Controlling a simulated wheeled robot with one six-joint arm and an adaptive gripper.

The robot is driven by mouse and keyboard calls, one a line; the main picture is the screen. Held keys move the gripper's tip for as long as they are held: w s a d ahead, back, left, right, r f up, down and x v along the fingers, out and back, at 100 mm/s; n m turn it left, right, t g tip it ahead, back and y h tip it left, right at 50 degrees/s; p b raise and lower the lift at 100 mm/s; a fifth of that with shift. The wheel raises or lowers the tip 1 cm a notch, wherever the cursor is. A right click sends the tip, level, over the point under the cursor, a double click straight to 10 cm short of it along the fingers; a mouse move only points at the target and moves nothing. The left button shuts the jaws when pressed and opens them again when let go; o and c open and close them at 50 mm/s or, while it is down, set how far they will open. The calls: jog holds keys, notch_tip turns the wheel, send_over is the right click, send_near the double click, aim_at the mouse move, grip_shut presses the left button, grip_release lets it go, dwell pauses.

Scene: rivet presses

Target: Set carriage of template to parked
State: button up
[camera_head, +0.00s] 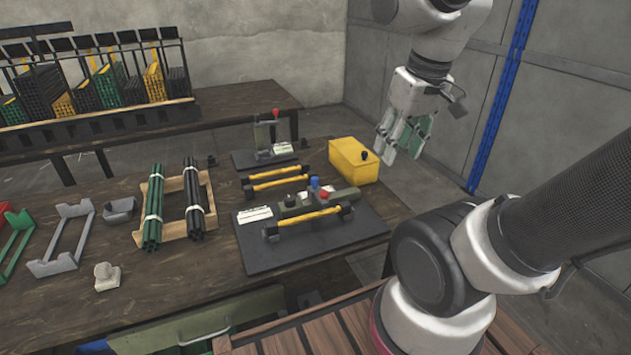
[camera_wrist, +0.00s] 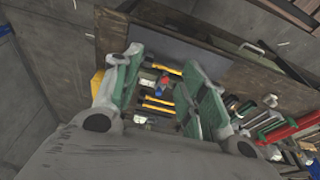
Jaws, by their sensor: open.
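The likely template is a dark base plate (camera_head: 262,258) on the wooden bench. It carries an olive-green block (camera_head: 345,197), perhaps the carriage, with a blue knob (camera_head: 315,182) and a red knob (camera_head: 326,193) near its middle. A yellow handle bar (camera_head: 308,218) runs along its front, and a white label (camera_head: 255,214) lies at the left. Which position the carriage holds cannot be read. My gripper (camera_head: 404,148) is open and empty, above and right of the plate, with green finger pads. In the wrist view, the knobs (camera_wrist: 163,81) show between the open fingers, some distance away.
A smaller fixture with a red-topped lever (camera_head: 276,116) stands farther back. Bundled green and black rods (camera_head: 173,205) lie in a wooden tray to the left.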

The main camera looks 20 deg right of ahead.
jog(key=w+a+f+g, duration=0.25)
jog(key=w+f, duration=0.25)
jog(key=w, duration=0.3)
jog(key=m+g, duration=0.1)
jog(key=g, duration=0.1)
send_over(315, 178)
jog(key=s, duration=0.6)
jog(key=shift+t, duration=0.25)
jog(key=f, duration=0.5)
jog(key=d+f, duration=0.1)
jog(key=f, duration=0.2)
jog(key=shift+w, duration=0.15)
jog(key=shift+m+t, duration=0.6)
jog(key=shift+m, duration=0.3)
jog(key=w, duration=0.4)
jog(key=w+a, duration=0.1)
jog(key=w, duration=0.1)
jog(key=shift+f, duration=0.1)
jog(key=shift+f+m, duration=0.3)
jog(key=shift+f, duration=0.05)
notch_tip(315, 178, down, 7)
grip_shut()
